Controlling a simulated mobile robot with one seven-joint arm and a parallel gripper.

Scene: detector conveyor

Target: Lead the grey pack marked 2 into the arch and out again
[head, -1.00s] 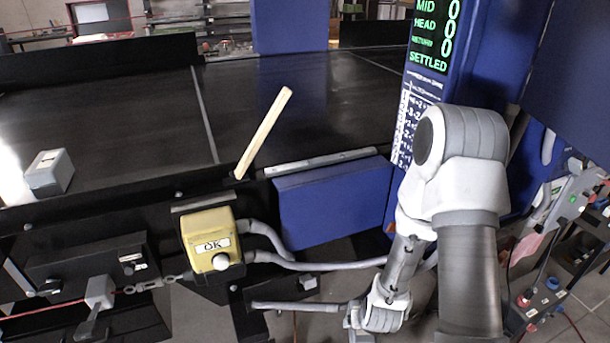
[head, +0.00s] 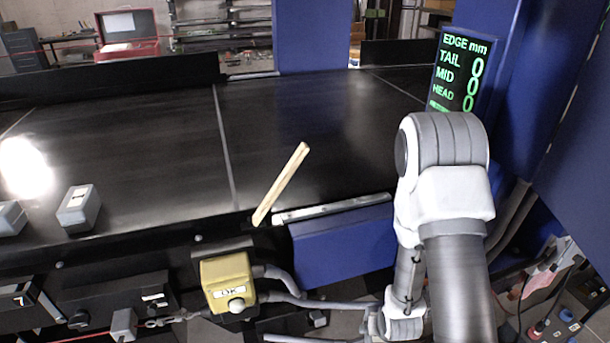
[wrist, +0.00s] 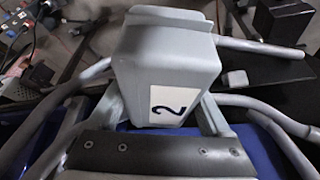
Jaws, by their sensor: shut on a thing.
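A grey pack with a white label marked 2 (wrist: 165,75) fills the middle of the wrist view. My gripper (wrist: 150,118) is shut on it. In the head view my arm hangs down at the right, and my gripper and the held pack cannot be made out there. The blue arch (head: 530,70) stands at the right, with a display (head: 458,75) on its upright. The display reads EDGE mm, with zeros for TAIL, MID and HEAD. My arm is in front of the arch's near side, so part of it is hidden.
The black conveyor belt (head: 120,150) is mostly clear. Two small grey boxes (head: 78,208) (head: 10,218) are at its near left. A wooden stick (head: 282,183) slants up from the near edge, beside a blue panel (head: 340,242) and a yellow box (head: 228,280).

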